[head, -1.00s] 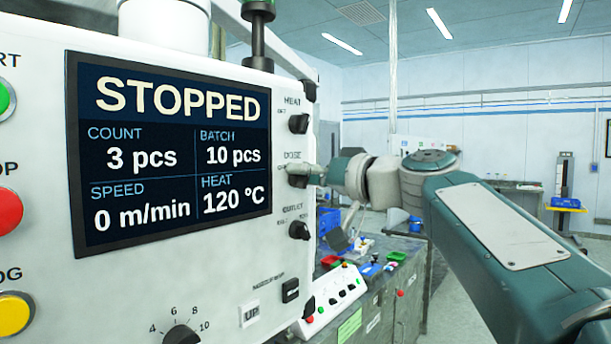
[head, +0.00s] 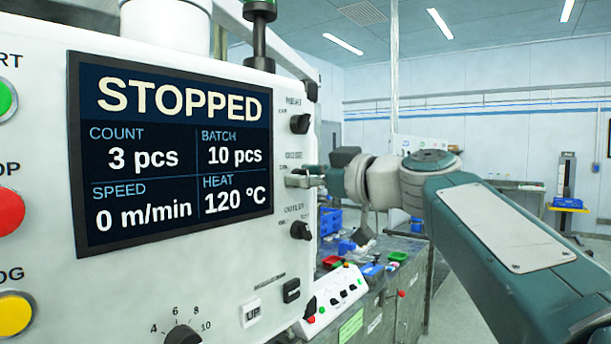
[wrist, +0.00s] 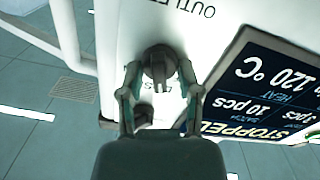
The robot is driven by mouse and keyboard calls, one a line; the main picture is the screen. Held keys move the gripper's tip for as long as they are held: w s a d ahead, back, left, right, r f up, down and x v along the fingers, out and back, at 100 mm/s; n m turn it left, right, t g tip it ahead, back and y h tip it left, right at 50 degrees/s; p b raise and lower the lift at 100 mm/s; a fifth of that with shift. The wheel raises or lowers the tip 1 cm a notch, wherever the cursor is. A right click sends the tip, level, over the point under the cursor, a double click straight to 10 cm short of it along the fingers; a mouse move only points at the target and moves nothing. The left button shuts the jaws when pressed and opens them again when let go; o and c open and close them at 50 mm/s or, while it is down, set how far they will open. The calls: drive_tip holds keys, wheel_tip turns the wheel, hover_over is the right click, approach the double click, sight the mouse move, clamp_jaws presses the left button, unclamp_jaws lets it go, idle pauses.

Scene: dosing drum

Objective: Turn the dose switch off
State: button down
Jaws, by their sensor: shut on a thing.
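The dose switch (wrist: 158,66) is a dark round knob on the white panel. In the wrist view, which shows the panel upside down, it sits between the two fingers of my gripper (wrist: 157,80). The fingers are shut on it, one on each side. In the head view my gripper (head: 304,176) reaches the panel from the right at the dose position, and the fingers mostly hide the knob. The dose label is too blurred to show which mark the knob points at.
The heat knob (head: 300,124) is just above and the outlet knob (head: 300,230) just below. The display (head: 172,150) reads STOPPED. Green, red and yellow buttons line the left edge. A bench with a small control box (head: 335,300) stands behind the panel.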

drive_tip(key=shift+f+n, duration=0.1)
drive_tip(key=shift+n, duration=1)
drive_tip(key=shift+c, duration=1.5)
unclamp_jaws()
drive_tip(key=shift+a, duration=0.15)
drive_tip(key=v, duration=1.2)
